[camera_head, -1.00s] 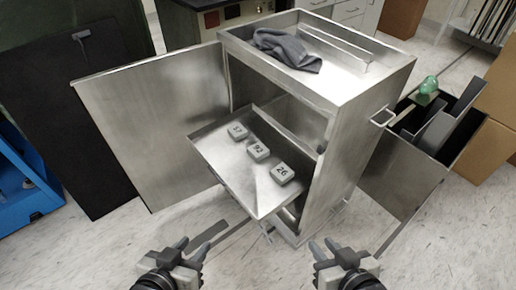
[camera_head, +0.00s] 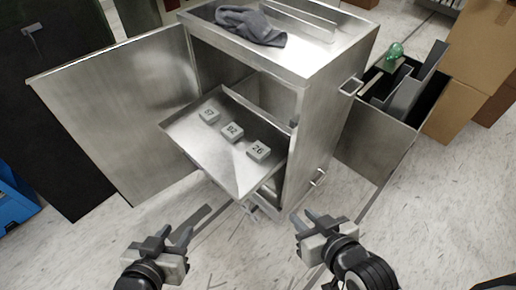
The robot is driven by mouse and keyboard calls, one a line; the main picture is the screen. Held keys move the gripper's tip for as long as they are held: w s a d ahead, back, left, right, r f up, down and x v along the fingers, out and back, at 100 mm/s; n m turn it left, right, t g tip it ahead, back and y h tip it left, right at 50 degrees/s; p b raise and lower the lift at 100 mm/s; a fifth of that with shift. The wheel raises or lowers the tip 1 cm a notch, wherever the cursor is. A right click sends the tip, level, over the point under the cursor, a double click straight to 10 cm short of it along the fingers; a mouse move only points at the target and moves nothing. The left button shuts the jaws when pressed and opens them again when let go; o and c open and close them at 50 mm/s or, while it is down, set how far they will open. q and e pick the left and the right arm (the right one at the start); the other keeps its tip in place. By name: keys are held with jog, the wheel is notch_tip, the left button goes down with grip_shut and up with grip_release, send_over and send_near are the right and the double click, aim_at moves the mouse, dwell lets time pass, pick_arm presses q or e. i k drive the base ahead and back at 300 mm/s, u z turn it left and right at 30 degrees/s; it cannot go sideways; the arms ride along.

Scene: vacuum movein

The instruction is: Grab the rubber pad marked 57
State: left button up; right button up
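Three small grey rubber pads lie in a row on the pulled-out metal tray (camera_head: 184,129) of a steel cabinet. The pad at the far left end (camera_head: 209,116) carries a marking that looks like 57, though it is small. The middle pad (camera_head: 233,132) reads 92 and the near right pad (camera_head: 258,151) reads 26. My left gripper (camera_head: 175,236) is open and empty, below and in front of the tray. My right gripper (camera_head: 316,222) is open and empty, to the right of the tray's front corner. Neither touches a pad.
The steel cabinet (camera_head: 325,99) has its door (camera_head: 120,110) swung open at left and a grey cloth (camera_head: 249,25) on top. A side bin (camera_head: 375,146) with a green object (camera_head: 394,51) stands right. Cardboard boxes (camera_head: 468,55) stand beyond. Floor in front is clear.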

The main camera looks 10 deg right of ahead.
aim_at(210, 115)
jog(key=u, duration=1.9)
jog(key=i, duration=1.75)
jog(key=z, duration=1.95)
